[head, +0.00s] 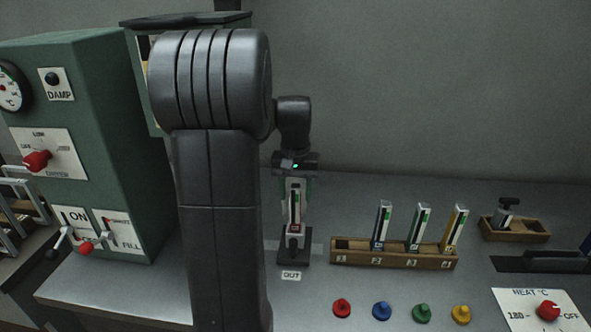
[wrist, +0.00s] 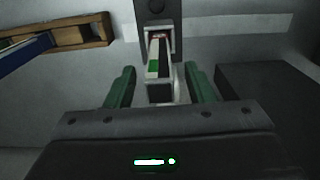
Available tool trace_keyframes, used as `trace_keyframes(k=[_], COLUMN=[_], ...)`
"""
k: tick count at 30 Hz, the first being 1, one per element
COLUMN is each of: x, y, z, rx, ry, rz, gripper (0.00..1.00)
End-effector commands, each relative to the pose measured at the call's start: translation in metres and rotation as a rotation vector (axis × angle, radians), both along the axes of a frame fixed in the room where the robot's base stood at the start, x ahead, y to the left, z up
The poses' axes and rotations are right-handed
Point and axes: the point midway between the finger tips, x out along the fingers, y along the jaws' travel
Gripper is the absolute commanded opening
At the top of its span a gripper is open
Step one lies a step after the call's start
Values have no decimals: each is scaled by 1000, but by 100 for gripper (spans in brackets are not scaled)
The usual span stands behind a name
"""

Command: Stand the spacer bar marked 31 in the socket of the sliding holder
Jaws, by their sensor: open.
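My gripper (head: 296,187) points down over the sliding holder (head: 293,251), above the OUT label. In the wrist view its two green fingers (wrist: 160,82) are open, one on each side of a pale spacer bar (wrist: 153,62) with a green patch and some red at its end. Gaps show between the fingers and the bar. In the head view this bar (head: 294,210) appears upright in the dark holder; its lower end and socket are partly hidden. I cannot read a number on it, so I cannot tell if it is 31.
A wooden rack (head: 394,259) to the right holds a blue bar (head: 382,225), a green bar (head: 418,227) and a yellow bar (head: 454,229); its leftmost slot is empty. Coloured knobs (head: 382,311) stand in front. A green machine (head: 115,150) fills the left.

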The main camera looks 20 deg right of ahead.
Motion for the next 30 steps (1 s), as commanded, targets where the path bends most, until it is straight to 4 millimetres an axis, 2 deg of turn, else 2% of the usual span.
trace_keyframes(k=[9,15,21,30], x=[1,1,0,0], y=[0,0,0,0], z=[72,107,122,123], rx=[-3,-2,0,0], ry=[-5,-4,0,0], rz=[0,0,0,0], gripper=[49,49,49,49])
